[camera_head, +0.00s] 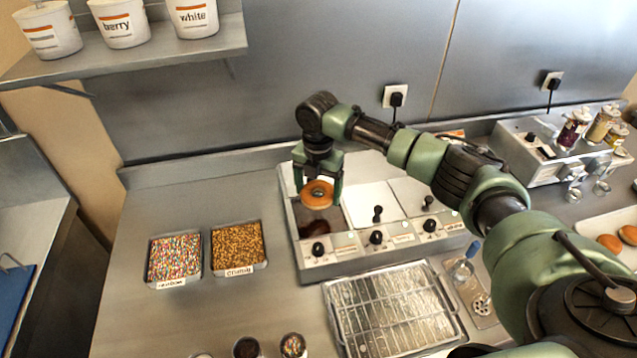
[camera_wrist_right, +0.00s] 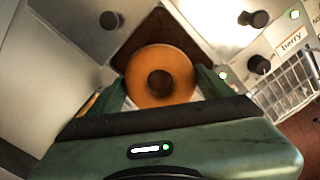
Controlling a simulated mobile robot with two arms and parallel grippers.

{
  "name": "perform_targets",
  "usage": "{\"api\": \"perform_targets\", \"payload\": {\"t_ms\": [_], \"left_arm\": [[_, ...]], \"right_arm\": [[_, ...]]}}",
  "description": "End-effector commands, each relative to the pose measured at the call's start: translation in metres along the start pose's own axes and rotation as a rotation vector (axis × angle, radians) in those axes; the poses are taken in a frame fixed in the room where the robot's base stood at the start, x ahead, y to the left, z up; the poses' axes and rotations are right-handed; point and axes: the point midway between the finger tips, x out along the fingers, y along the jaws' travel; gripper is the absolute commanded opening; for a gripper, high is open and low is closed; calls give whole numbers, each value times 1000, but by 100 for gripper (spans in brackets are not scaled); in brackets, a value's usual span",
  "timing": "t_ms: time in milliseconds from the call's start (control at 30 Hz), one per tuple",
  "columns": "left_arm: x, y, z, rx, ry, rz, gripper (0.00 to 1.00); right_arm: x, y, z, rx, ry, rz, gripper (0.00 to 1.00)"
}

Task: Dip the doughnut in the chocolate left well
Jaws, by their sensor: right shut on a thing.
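A golden ring doughnut (camera_head: 317,195) is held between the green fingers of my right gripper (camera_head: 318,190). It hangs above the chocolate left well (camera_head: 314,226), which shows dark brown in the glaze unit. In the right wrist view the doughnut (camera_wrist_right: 160,76) sits between the fingers, with its hole facing the camera and the dark well (camera_wrist_right: 143,40) behind it. The doughnut's underside is hidden, and I cannot tell exactly how high it is above the glaze. My left gripper does not show.
The white middle well (camera_head: 371,206) lies just right. Black knobs (camera_head: 376,237) line the unit's front. A wire rack on a tray (camera_head: 395,310) stands in front. Sprinkle tray (camera_head: 174,258) and crumb tray (camera_head: 238,247) sit at left. The counter (camera_head: 128,313) is bare at far left.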

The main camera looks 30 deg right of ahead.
Motion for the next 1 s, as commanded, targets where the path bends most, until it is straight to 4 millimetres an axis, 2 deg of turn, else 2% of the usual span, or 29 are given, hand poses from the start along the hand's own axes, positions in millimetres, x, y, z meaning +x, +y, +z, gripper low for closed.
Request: {"api": "perform_targets", "payload": {"t_ms": [233, 600, 833, 1000], "left_arm": [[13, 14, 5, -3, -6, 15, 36], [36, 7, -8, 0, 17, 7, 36], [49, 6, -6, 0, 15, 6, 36], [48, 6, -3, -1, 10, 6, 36]], "right_arm": [[13, 0, 0, 2, 0, 0, 41], [35, 0, 0, 3, -1, 1, 41], [48, -1, 0, 3, -1, 1, 41], [56, 0, 0, 3, 1, 1, 41]]}}
